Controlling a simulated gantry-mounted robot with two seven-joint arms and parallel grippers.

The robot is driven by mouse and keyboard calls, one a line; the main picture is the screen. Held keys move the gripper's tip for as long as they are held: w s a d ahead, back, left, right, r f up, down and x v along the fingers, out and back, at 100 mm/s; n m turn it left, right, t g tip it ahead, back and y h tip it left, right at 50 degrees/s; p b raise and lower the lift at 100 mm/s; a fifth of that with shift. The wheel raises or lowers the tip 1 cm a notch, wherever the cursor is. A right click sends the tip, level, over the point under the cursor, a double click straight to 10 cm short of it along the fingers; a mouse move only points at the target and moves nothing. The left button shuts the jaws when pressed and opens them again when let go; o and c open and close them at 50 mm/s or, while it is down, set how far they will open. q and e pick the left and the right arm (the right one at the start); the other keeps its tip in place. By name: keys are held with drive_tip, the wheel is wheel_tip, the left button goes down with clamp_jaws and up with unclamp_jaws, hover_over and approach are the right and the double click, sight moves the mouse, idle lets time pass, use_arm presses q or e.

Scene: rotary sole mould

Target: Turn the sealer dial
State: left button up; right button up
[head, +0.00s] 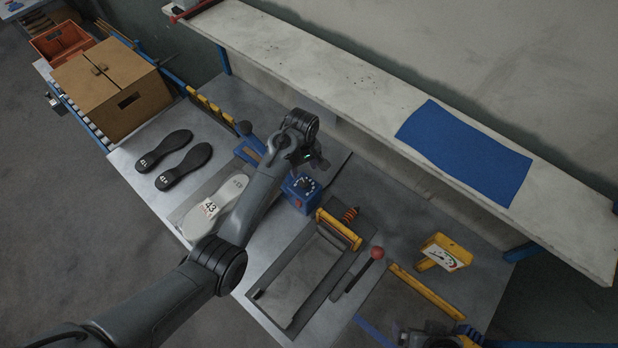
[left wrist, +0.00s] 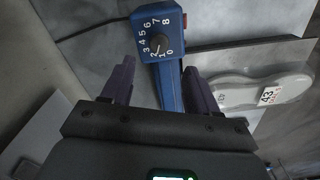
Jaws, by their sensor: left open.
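The sealer is a blue box (head: 301,192) with a long blue arm, on the bench in the head view. The knob's mark seems to point toward the low numbers; I cannot tell exactly which. My left gripper (left wrist: 157,80) is open and empty, its fingers apart on either side of the blue arm in the picture, short of the dial. My right gripper (head: 430,338) is partly in view at the bottom edge; its jaws are unclear.
White soles marked 43 (head: 208,207) lie left of the sealer, dark soles (head: 184,165) farther left. A press frame with a yellow bar (head: 339,229) and a red-knobbed lever (head: 376,253) stand to the right. A shelf with a blue mat (head: 464,150) runs behind.

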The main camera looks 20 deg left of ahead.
sight(304, 182)
use_arm(q)
wheel_tip(304, 182, down, 8)
drive_tip(key=shift+f, duration=0.1)
idle(0.4)
drive_tip(key=c, duration=1)
